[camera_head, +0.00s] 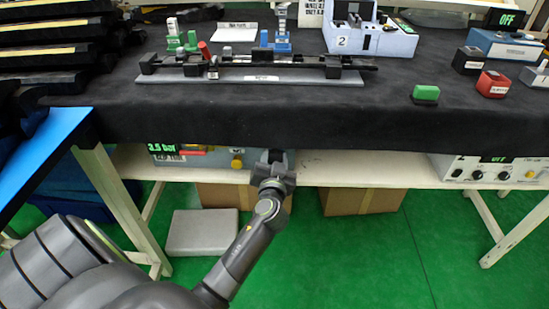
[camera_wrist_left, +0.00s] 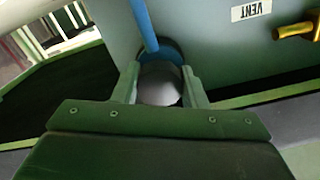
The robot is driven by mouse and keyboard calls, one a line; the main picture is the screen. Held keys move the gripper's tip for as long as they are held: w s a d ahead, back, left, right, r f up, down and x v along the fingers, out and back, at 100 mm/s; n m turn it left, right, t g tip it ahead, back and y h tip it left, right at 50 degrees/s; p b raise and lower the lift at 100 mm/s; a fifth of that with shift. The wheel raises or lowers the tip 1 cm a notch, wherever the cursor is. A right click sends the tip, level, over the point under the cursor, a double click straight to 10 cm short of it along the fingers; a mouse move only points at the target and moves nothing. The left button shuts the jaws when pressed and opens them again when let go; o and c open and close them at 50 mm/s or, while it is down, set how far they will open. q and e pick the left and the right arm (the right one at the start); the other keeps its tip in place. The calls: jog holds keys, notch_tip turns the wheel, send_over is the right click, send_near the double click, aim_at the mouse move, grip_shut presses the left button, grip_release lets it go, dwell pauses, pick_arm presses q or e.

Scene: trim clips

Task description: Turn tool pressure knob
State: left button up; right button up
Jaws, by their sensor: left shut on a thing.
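The tool pressure knob, a grey round knob (camera_wrist_left: 160,84) with a blue ring behind it, sits on the grey-blue front panel of the pressure unit (camera_head: 205,158). My left gripper (camera_wrist_left: 160,90) is shut on it, with one finger on each side. In the head view my left gripper (camera_head: 274,163) reaches under the table edge to the right end of the unit and mostly hides the knob. A green display (camera_head: 162,148) on the unit seems to read about 3.0 bar. My right gripper is in neither view.
A yellow vent lever (camera_wrist_left: 297,30) sticks out beside a VENT label (camera_wrist_left: 251,10) on the same panel. The dark tabletop (camera_head: 330,120) overhangs the white shelf (camera_head: 345,172). Another control box (camera_head: 480,170) stands on the shelf at the right.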

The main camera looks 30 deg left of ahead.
pick_arm(q)
jog(key=shift+m, duration=1)
jog(key=o, duration=1)
jog(key=shift+c, duration=0.2)
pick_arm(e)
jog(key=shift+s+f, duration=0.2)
